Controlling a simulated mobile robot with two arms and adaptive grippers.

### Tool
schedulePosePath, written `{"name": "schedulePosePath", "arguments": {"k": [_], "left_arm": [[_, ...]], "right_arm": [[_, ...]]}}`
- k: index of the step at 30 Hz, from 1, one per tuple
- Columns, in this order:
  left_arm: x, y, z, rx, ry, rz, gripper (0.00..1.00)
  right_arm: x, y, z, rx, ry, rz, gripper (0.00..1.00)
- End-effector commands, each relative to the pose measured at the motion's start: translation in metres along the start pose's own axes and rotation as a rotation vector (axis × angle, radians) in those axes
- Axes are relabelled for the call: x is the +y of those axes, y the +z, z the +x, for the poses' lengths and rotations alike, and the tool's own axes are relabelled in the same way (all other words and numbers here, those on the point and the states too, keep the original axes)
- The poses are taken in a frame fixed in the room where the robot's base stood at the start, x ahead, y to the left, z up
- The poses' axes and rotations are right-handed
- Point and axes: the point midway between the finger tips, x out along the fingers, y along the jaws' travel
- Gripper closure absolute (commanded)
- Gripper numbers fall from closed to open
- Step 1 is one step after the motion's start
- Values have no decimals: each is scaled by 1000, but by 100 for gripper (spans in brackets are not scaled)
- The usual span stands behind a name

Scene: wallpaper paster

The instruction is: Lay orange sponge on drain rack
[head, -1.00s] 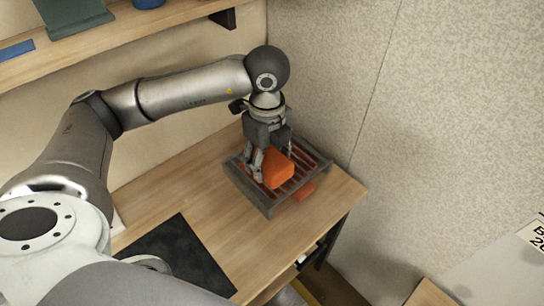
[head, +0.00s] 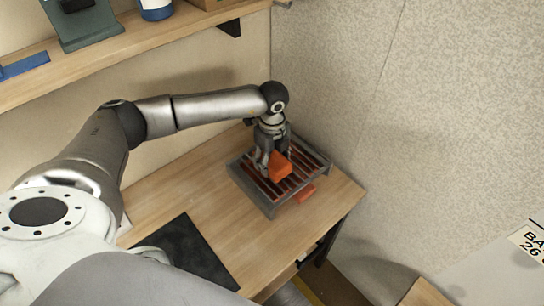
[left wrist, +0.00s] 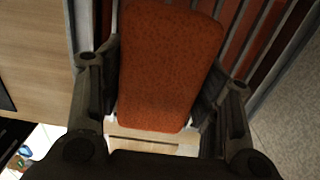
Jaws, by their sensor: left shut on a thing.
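The orange sponge (head: 281,165) is between the fingers of my left gripper (head: 270,163), which is shut on it. In the left wrist view the sponge (left wrist: 168,65) fills the middle, with a finger at each side. The drain rack (head: 268,208) is a dark grey frame with slats, standing at the far right of the wooden table. The sponge is over the rack's slats, which also show behind it in the left wrist view (left wrist: 262,32). I cannot tell whether sponge and slats touch. My right gripper is not in view.
A small orange-red piece (head: 306,193) shows at the rack's front right side. A black mat (head: 188,252) lies on the table (head: 228,232), with bare wood between it and the rack. A shelf (head: 110,50) runs above, and a speckled wall (head: 400,110) stands to the right.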

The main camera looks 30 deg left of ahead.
Motion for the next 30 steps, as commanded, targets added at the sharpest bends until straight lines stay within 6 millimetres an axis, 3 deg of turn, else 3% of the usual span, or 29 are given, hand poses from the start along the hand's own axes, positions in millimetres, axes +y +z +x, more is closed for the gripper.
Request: {"name": "schedulePosePath", "arguments": {"k": [11,12,16,30], "left_arm": [[0,0,6,1,0,0,67],[0,0,5,1,0,0,38],[0,0,4,1,0,0,21],[-1,0,-4,0,-3,0,20]], "right_arm": [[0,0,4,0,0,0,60],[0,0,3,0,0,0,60],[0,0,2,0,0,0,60],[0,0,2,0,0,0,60]]}}
